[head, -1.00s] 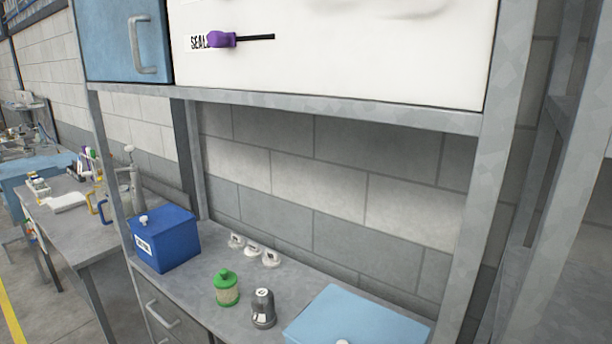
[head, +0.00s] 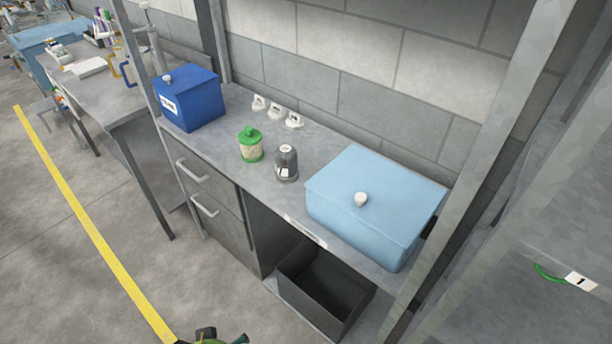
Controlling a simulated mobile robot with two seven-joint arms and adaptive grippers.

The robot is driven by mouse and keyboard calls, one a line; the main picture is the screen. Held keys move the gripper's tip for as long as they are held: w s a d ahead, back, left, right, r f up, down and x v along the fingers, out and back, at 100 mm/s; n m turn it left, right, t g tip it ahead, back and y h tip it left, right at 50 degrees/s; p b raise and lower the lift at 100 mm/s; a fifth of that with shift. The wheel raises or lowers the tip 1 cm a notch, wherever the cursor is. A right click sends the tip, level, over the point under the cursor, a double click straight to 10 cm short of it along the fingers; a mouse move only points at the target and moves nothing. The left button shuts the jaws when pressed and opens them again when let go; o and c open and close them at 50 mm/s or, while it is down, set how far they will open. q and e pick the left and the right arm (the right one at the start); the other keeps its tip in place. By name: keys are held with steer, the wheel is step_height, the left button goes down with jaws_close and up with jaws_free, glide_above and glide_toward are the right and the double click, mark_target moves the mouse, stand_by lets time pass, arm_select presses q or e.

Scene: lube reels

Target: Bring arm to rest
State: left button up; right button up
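Neither of my grippers shows clearly in the head view. A small green and dark shape (head: 210,340) pokes in at the bottom edge, left of the middle. It is too cut off to tell whether it is part of my arm, something held or something on the floor.
A grey workbench (head: 325,160) carries a dark blue lidded box (head: 195,108), a green-capped jar (head: 251,147), a grey canister (head: 287,163), several white labelled pieces (head: 275,110) and a light blue box (head: 375,205). A black open bin (head: 325,290) sits below. The floor (head: 70,265) at left is clear.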

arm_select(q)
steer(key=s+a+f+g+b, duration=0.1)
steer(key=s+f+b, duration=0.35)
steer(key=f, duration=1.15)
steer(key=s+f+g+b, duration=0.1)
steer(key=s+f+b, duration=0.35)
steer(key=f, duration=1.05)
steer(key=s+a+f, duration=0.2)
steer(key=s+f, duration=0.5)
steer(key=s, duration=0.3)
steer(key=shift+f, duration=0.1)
